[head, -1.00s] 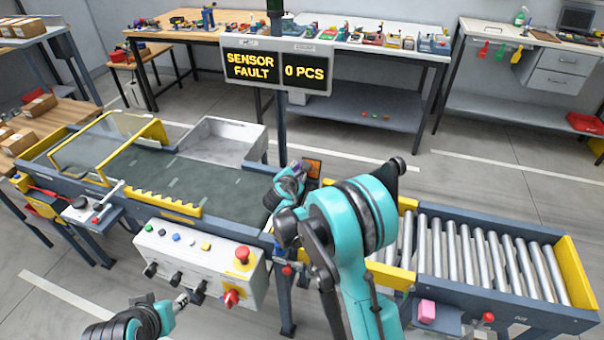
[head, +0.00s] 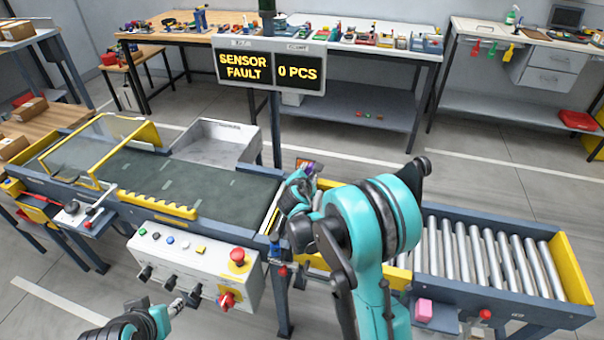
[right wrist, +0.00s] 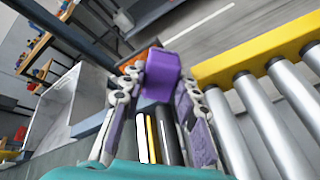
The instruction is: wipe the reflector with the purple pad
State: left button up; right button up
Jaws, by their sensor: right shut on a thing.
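The purple pad (right wrist: 162,72) is held between the fingertips of my right gripper (right wrist: 160,84) in the right wrist view. In the head view my right gripper (head: 298,186) is beyond the belt's right end, and only a sliver of the pad shows. The orange reflector (right wrist: 141,49) in its dark frame is just beyond the pad, partly hidden by it. A small part of the reflector (head: 302,162) shows above the gripper in the head view. Whether pad and reflector touch I cannot tell. My left gripper (head: 176,306) is low at the left; its fingers are unclear.
The dark belt (head: 190,186) lies left of my right gripper, and the roller conveyor (head: 480,255) lies right. A control box (head: 195,265) with buttons is in front. The sign (head: 270,67) reads "SENSOR FAULT" and "0 PCS". A pink block (head: 424,310) is at the lower right.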

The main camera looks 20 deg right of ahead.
jog(key=shift+s+d, duration=0.45)
jog(key=shift+d, duration=0.2)
jog(key=shift+w+a, duration=0.1)
jog(key=shift+w+a, duration=0.65)
jog(key=shift+a, duration=0.3)
jog(key=shift+w+a, duration=0.6)
jog(key=shift+a, duration=0.3)
jog(key=shift+w+a, duration=0.65)
jog(key=shift+a, duration=0.3)
jog(key=shift+a+f+v, duration=0.1)
jog(key=shift+v, duration=1.4)
jog(key=shift+a+f+v, duration=0.15)
jog(key=shift+v, duration=1.3)
jog(key=shift+p+v, duration=0.45)
jog(key=shift+v, duration=1)
